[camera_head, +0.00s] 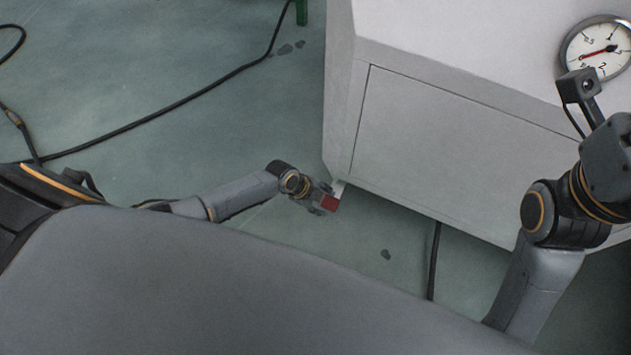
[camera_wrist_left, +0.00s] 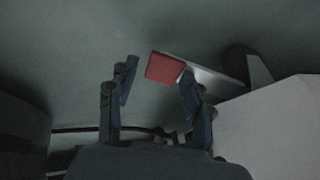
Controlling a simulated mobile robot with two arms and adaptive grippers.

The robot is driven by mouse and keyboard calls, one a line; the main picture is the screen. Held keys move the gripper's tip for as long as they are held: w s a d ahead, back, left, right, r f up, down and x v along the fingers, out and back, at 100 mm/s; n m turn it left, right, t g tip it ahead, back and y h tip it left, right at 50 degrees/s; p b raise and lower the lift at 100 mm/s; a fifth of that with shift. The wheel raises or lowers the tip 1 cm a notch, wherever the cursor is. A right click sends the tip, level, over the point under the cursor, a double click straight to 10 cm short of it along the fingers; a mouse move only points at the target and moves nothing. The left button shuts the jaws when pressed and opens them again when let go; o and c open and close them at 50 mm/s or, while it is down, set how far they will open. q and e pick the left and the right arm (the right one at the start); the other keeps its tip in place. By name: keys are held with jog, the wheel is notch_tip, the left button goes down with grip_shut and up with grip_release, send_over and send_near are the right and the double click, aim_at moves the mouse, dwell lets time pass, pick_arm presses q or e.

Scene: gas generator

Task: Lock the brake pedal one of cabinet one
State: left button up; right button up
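The brake pedal is a small red pad (camera_head: 330,203) on a pale metal arm, low at the near left corner of the white cabinet (camera_head: 440,125). My left gripper (camera_head: 322,197) is low near the floor, right beside the pedal. In the left wrist view my left gripper (camera_wrist_left: 158,78) has its two fingers apart. The red pad (camera_wrist_left: 164,67) shows between and just beyond the fingertips, closer to the right finger. I cannot tell whether that finger touches it. My right arm is at the right edge of the head view; its fingers are not seen.
A round pressure gauge (camera_head: 598,48) sits on the cabinet at the upper right. A black cable (camera_head: 170,108) runs across the green floor at the left. Another dark cable (camera_head: 434,262) hangs below the cabinet. Floor left of the cabinet is mostly clear.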

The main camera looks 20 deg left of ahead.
pick_arm(q)
jog(key=v, duration=1.1)
jog(key=shift+r, duration=0.15)
